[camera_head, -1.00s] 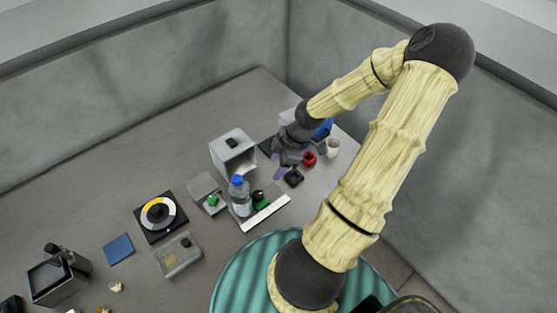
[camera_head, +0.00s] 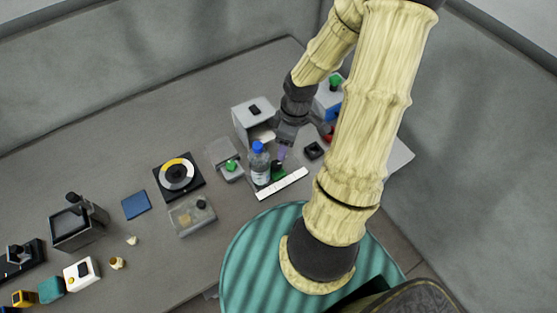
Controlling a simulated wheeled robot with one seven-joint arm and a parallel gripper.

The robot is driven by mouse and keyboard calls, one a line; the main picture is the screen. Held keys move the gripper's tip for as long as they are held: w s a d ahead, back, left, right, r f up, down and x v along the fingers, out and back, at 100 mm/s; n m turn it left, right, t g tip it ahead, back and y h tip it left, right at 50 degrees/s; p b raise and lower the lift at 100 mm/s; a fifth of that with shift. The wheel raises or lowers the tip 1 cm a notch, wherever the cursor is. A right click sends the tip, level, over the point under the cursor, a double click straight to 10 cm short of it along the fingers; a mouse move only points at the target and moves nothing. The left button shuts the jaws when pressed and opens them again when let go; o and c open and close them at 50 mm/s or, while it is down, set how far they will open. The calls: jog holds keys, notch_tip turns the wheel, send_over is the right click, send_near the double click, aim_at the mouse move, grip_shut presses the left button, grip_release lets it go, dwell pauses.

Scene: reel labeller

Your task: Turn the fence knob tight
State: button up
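A long white strip (camera_head: 283,185), which looks like the fence, lies near the front edge of the table. A small green and black part (camera_head: 278,172) sits just behind it; I cannot tell for sure that this is the fence knob. My gripper (camera_head: 282,155) points down close above and behind the green part, beside a clear bottle with a blue cap (camera_head: 259,165). Its purple fingertips are small and partly overlapped, so their opening and any contact are unclear.
A white box-shaped unit (camera_head: 252,118) stands behind the gripper. A black square piece (camera_head: 314,150) lies to its right. A grey block with a green button (camera_head: 230,167) and a disc on a black base (camera_head: 178,176) are at left.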

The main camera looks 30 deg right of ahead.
jog(key=s+a+r+m+t+h+b, duration=0.1)
jog(key=a+r+m+t+b, duration=0.1)
jog(key=a+r+m, duration=0.6)
jog(key=a+r, duration=0.1)
jog(key=a, duration=0.2)
jog(key=shift+s+m+t+h, duration=0.25)
jog(key=shift+m+t+h, duration=0.05)
jog(key=shift+h, duration=0.1)
jog(key=shift+a, duration=0.1)
